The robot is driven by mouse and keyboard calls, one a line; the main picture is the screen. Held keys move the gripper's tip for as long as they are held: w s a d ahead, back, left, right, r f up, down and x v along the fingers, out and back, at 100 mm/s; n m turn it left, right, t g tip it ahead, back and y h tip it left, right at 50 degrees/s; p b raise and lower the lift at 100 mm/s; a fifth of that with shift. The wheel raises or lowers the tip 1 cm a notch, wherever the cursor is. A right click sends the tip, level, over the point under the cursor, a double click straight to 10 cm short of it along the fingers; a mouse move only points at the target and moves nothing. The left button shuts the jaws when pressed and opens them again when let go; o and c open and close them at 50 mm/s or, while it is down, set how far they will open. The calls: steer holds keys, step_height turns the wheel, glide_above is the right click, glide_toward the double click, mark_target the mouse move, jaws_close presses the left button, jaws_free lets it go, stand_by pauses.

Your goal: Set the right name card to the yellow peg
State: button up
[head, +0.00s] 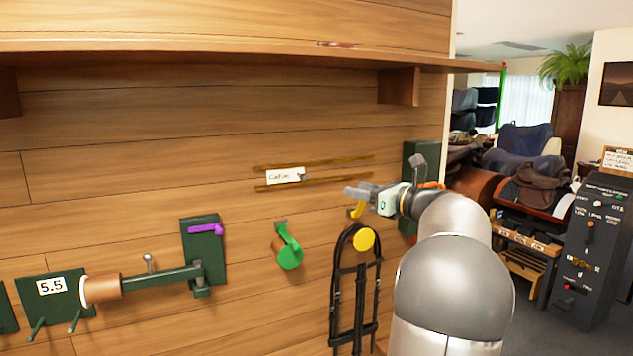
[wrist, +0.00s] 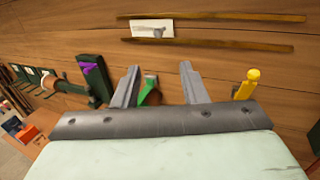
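A white name card (head: 284,175) with handwriting sits between two thin wooden rails on the plank wall, above the green peg (head: 288,254). In the wrist view the card (wrist: 146,28) shows a small grey knob at its right part. The yellow peg (head: 364,240) is right of the green one, with a black strap harness (head: 336,290) hanging from it; the peg's yellow part (wrist: 247,84) shows at the right in the wrist view. My gripper (head: 357,198) is in front of the wall, above the yellow peg. Its fingers (wrist: 160,84) are apart, with nothing between them.
A wooden shelf (head: 230,48) with brackets runs above the rails (head: 335,161). A green bracket arm (head: 165,276) with a purple piece (head: 205,229) juts out at the left, near a 5.5 plate (head: 51,286). The rails right of the card are bare.

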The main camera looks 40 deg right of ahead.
mark_target(301, 176)
steer(key=w+a+p, duration=0.3)
steer(key=w+p, duration=0.1)
steer(key=w, duration=1.3)
steer(key=shift+p, duration=0.35)
steer(key=shift+w, duration=0.1)
steer(key=shift+c, duration=0.3)
jaws_close()
